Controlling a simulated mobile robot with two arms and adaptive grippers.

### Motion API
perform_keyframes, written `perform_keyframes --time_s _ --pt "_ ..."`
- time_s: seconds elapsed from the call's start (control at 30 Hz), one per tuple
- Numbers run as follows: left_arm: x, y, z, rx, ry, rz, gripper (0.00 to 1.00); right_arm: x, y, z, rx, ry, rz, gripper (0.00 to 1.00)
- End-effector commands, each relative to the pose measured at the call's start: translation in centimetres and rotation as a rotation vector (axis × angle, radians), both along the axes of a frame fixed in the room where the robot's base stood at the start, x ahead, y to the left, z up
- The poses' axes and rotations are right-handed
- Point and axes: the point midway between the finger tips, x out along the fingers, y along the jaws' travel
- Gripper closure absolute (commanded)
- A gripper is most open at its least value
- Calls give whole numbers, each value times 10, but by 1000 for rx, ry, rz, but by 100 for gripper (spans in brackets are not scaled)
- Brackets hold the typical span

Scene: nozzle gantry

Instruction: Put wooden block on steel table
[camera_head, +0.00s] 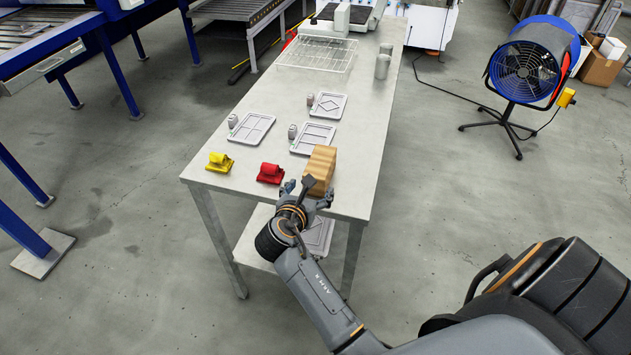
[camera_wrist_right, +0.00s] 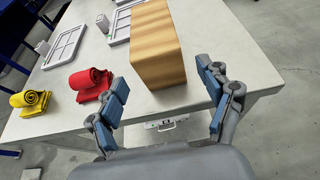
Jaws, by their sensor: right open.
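The wooden block (camera_head: 321,168) stands upright near the front right of the steel table (camera_head: 353,179); its lower end is partly behind my right gripper (camera_head: 300,188) in the head view. In the right wrist view the block (camera_wrist_right: 155,45) appears to rest on the table top (camera_wrist_right: 215,45), just beyond the fingertips. My right gripper (camera_wrist_right: 166,92) is open and empty at the table's front edge, its two blue-padded fingers spread, with the block ahead of the gap between them and apart from them. My left gripper is out of view.
A red cloth roll (camera_head: 270,173) and a yellow one (camera_head: 219,162) lie left of the block. Several grey trays, including one (camera_head: 313,138) just behind the block, have small weights beside them. A wire rack (camera_head: 318,54) stands farther back.

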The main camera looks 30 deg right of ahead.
Motion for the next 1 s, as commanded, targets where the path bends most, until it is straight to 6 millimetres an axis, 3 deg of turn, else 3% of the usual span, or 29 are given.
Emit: perform_keyframes --time_s 0.2,0.5,0.57,0.63,0.67,0.77,0.83,0.93,1.0 --pt "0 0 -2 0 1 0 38 -18 21 11 2 -1 -1 21" --pt "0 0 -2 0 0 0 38 -22 25 14 1 0 -1 21" --pt "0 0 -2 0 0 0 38 -21 27 9 11 0 2 21" --pt "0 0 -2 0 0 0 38 -20 32 -9 50 -5 13 21" --pt "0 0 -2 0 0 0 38 -20 36 -22 82 -8 21 21" --pt "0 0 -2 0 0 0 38 -23 56 -88 253 -25 32 21" --pt "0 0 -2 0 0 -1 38 -37 72 -150 429 -33 8 21" --pt "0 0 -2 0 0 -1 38 -79 94 -241 715 -42 -108 21" --pt "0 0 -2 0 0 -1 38 -120 105 -299 907 -49 -247 21"
